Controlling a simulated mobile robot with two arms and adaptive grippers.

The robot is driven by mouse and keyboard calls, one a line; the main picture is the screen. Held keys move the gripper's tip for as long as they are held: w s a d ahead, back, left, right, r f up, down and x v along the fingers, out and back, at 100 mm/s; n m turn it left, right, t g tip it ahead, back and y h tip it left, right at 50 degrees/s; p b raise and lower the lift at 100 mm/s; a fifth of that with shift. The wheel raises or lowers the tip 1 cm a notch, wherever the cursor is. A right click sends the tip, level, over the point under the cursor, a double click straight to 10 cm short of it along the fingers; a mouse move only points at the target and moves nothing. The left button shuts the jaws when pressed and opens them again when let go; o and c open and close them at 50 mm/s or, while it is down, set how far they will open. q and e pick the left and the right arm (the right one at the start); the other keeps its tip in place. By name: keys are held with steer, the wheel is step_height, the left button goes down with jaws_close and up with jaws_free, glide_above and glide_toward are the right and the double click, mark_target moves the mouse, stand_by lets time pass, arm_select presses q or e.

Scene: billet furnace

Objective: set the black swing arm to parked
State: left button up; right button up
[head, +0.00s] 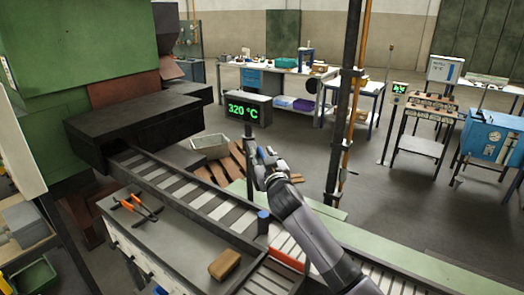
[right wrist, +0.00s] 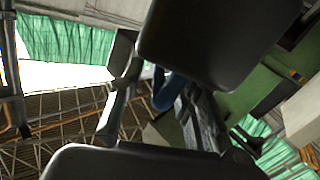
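My right gripper (head: 262,160) is raised above the roller conveyor (head: 215,205), left of that post. In the right wrist view its two dark fingers (right wrist: 178,95) are wide apart. A small blue part (right wrist: 166,92) shows between them; I cannot tell what it is, and no grip on it shows. My left gripper is out of view.
Orange-handled tongs (head: 137,206) and a brown block (head: 224,264) lie on the front bench (head: 178,240). A short blue-topped cylinder (head: 263,221) stands by the conveyor.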

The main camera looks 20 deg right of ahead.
steer(key=shift+w, duration=0.5)
steer(key=shift+c, duration=0.2)
jaws_close()
stand_by(0.5)
